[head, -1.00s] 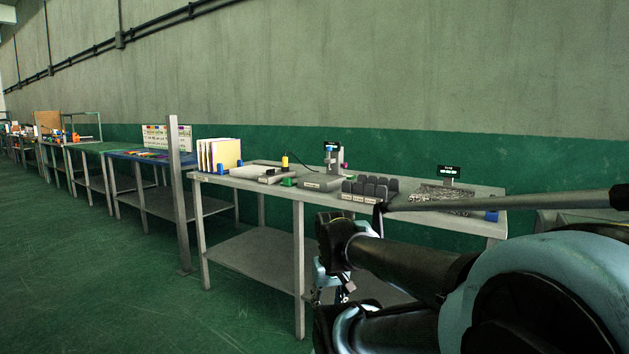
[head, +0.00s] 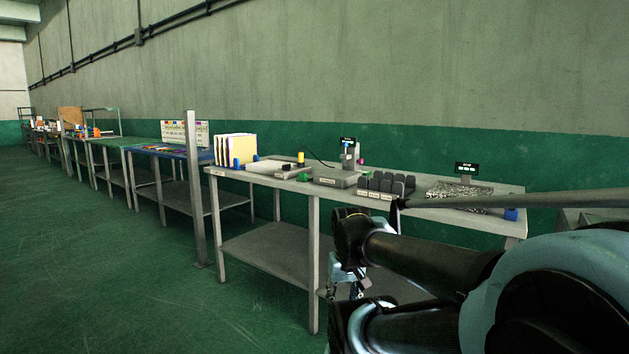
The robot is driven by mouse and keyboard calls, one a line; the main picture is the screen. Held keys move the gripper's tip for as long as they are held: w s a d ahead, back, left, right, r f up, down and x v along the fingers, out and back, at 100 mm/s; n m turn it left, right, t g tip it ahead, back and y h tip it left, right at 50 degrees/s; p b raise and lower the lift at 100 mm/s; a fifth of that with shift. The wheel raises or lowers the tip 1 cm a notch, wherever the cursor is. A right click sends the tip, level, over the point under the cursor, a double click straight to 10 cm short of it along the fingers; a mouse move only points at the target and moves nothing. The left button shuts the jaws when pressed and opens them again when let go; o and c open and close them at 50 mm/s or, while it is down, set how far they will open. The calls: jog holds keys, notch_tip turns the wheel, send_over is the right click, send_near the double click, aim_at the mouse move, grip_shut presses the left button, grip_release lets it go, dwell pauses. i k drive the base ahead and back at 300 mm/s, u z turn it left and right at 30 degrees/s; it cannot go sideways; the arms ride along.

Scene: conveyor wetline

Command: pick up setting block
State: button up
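No single piece is clearly marked as the setting block, and I cannot tell which one it is. Small blocks on the near grey workbench include a row of dark grey blocks (head: 384,184) with white labels in front, a green block (head: 304,177) and a blue block (head: 511,214) at the right end. My gripper (head: 352,286) seems to hang at the end of my folded arm, in front of the bench and below its top. It is small, dark and partly covered by arm links, so its fingers are unclear. It is apart from the blocks.
The near workbench (head: 262,180) also bears upright folders (head: 235,149), a grey fixture (head: 336,178), a yellow-topped item (head: 300,159) and a pile of metal bits (head: 458,195). A grey post (head: 194,190) stands at its left end. More benches line the wall. The green floor (head: 110,270) at left is clear.

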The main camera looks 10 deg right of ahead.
aim_at(301, 176)
jog(key=k, duration=0.35)
jog(key=z, duration=0.55)
jog(key=i, duration=1.25)
jog(key=u, duration=0.25)
